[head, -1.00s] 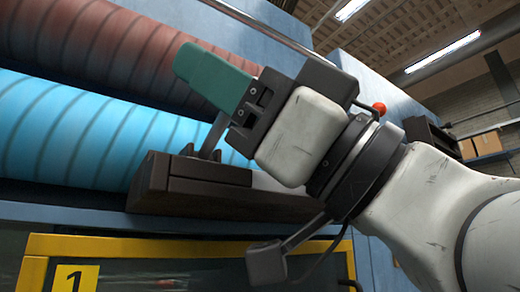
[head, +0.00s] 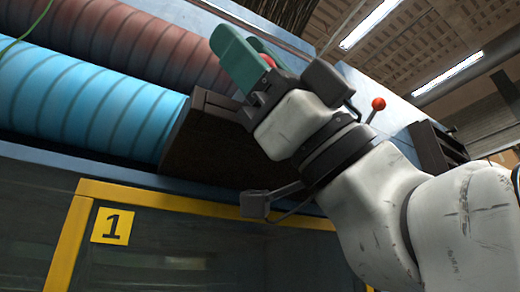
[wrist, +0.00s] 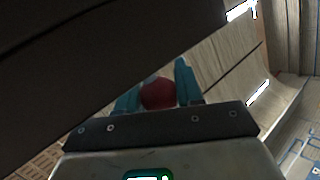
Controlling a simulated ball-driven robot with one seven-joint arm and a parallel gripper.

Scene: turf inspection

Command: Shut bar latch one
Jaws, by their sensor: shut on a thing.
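My gripper (head: 238,50) has teal fingers, raised at the upper middle of the head view. It is shut on a red ball knob (head: 267,61), mostly hidden by the fingers there. In the wrist view the red knob (wrist: 158,94) shows between the two teal fingers. A dark latch block (head: 203,150) sits on the blue ledge just below and left of my gripper. The knob's lever is hidden.
Blue (head: 95,105) and rusty red (head: 140,45) ribbed rollers lie behind to the left. Another red knob on a thin lever (head: 378,104) stands right of my wrist, near a dark block (head: 435,146). In the wrist view a large dark surface (wrist: 90,50) fills the upper left.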

